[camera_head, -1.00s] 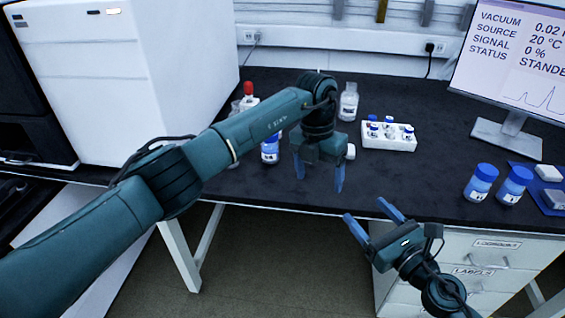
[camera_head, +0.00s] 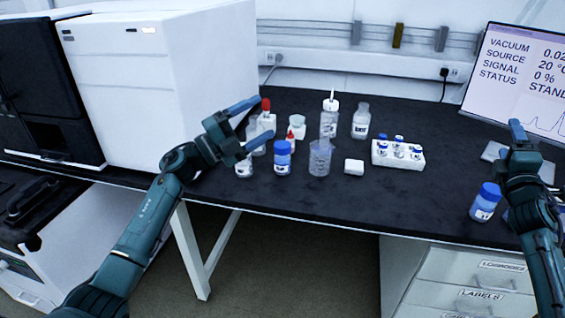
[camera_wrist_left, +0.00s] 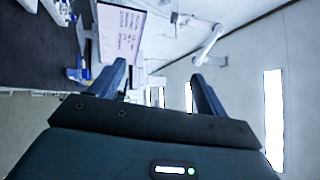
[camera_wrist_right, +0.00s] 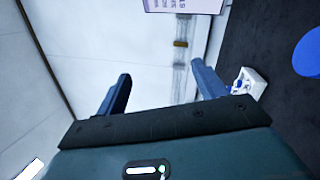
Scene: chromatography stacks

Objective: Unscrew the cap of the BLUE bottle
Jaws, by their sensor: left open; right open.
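A bottle with a blue cap (camera_head: 282,157) stands upright in the group left of centre in the head view, its cap on. A similar blue-capped bottle (camera_head: 486,202) stands at the right, near the front edge. I cannot tell which one the task means. My left gripper (camera_head: 249,127) is open and empty, raised beside the left group; its fingers also show apart in the left wrist view (camera_wrist_left: 160,82). My right gripper (camera_head: 520,142) is raised above the right end of the bench. It shows open and empty in the right wrist view (camera_wrist_right: 158,80).
A red-capped bottle (camera_head: 266,117), a clear beaker (camera_head: 319,160), a wash bottle (camera_head: 329,122) and a clear jar (camera_head: 361,121) stand nearby. A white vial rack (camera_head: 398,156) is right of them. A monitor (camera_head: 520,75) stands at right. The bench front centre is clear.

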